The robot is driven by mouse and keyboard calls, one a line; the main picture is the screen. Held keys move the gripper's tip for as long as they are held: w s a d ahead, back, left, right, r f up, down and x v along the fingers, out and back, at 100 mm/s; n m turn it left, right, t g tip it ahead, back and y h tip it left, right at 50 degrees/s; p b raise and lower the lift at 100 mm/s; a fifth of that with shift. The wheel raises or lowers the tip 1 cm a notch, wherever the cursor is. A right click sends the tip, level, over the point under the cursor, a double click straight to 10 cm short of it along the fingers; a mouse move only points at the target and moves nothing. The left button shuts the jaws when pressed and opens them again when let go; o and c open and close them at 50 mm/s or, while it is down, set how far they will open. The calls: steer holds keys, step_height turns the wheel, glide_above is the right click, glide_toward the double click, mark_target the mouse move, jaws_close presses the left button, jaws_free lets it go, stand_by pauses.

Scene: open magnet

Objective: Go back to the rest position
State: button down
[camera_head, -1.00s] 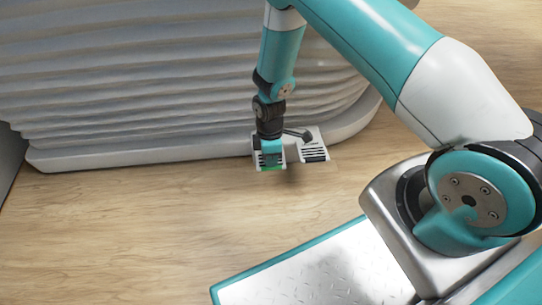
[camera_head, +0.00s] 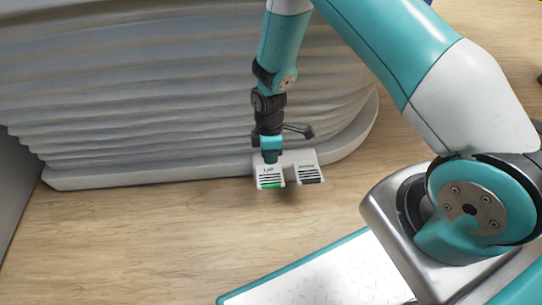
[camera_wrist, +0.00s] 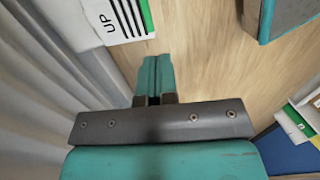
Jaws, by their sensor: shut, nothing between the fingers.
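My gripper (camera_head: 270,156) is shut and empty. In the head view it points down, just above and behind the white pedal marked "UP" with a green edge (camera_head: 270,176). Its teal fingers are closed together in the wrist view (camera_wrist: 154,75). The "UP" pedal also shows in the wrist view (camera_wrist: 112,22), at the upper left, apart from the fingers. A second white pedal (camera_head: 308,173) with dark stripes sits to the right of the first in the head view.
A large grey ribbed bellows base (camera_head: 150,110) stands behind the pedals. Bare wooden floor (camera_head: 130,240) lies in front and to the left. My own teal-edged base plate (camera_head: 320,280) is at the bottom.

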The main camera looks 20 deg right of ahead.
stand_by(0.3)
steer(key=s+a+r+m+t+y+p, duration=0.1)
steer(key=a+r+m, duration=0.1)
steer(key=r, duration=0.9)
steer(key=s+a+r+m+p, duration=0.1)
steer(key=a+r, duration=0.1)
steer(key=r, duration=1)
steer(key=s+r+m+t+y+p, duration=0.2)
steer(key=s+r+m+p, duration=0.2)
steer(key=s+r, duration=1.4)
step_height(320, 180, up, 38)
steer(key=w+p, duration=0.2)
steer(key=p, duration=3.5)
steer(key=shift+w+r, duration=0.25)
